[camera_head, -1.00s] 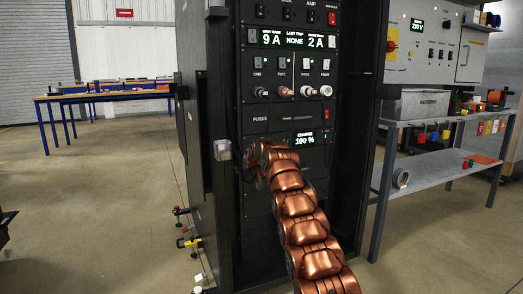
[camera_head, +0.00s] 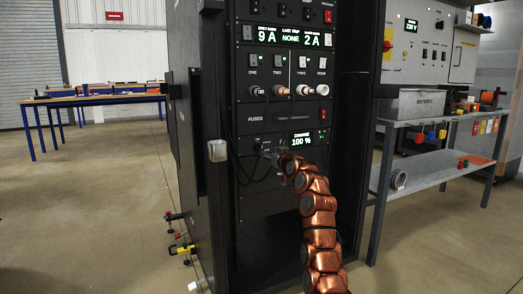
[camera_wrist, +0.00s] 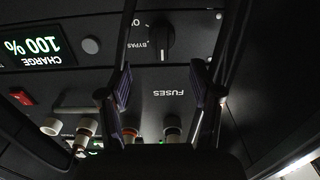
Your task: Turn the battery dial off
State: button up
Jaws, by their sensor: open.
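The likely battery dial (camera_wrist: 162,42) is a black knob beside the "CHARGE 100 %" display, seen upside down in the wrist view. A "BYPASS" label is next to it, and another label is partly readable near the top. My gripper (camera_wrist: 161,88) is open, its two purple-padded fingers spread on either side below the dial in the picture, with nothing between them. I cannot tell the gap to the panel. In the head view my gripper (camera_head: 268,155) is at the panel left of the charge display (camera_head: 302,139), and the dial is hard to make out.
Above in the head view is a row of several round knobs (camera_head: 281,91) under the current readouts. A red switch (camera_wrist: 21,98) is beside the display in the wrist view. Dark cables hang at the rack's left side. A grey bench (camera_head: 440,165) stands right of the rack.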

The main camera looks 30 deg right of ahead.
aim_at(262, 148)
jog(key=shift+w+r, duration=0.1)
jog(key=shift+w, duration=1.1)
jog(key=shift+w+p, duration=0.35)
jog(key=shift+w, duration=1.05)
jog(key=w+p, duration=0.1)
jog(key=p, duration=0.1)
jog(key=shift+w+r+p, duration=0.15)
jog(key=shift+w+p, duration=0.15)
jog(key=shift+p, duration=0.1)
jog(key=shift+w+d+f+p, duration=0.2)
jog(key=shift+w+p, duration=0.3)
jog(key=shift+p, duration=0.2)
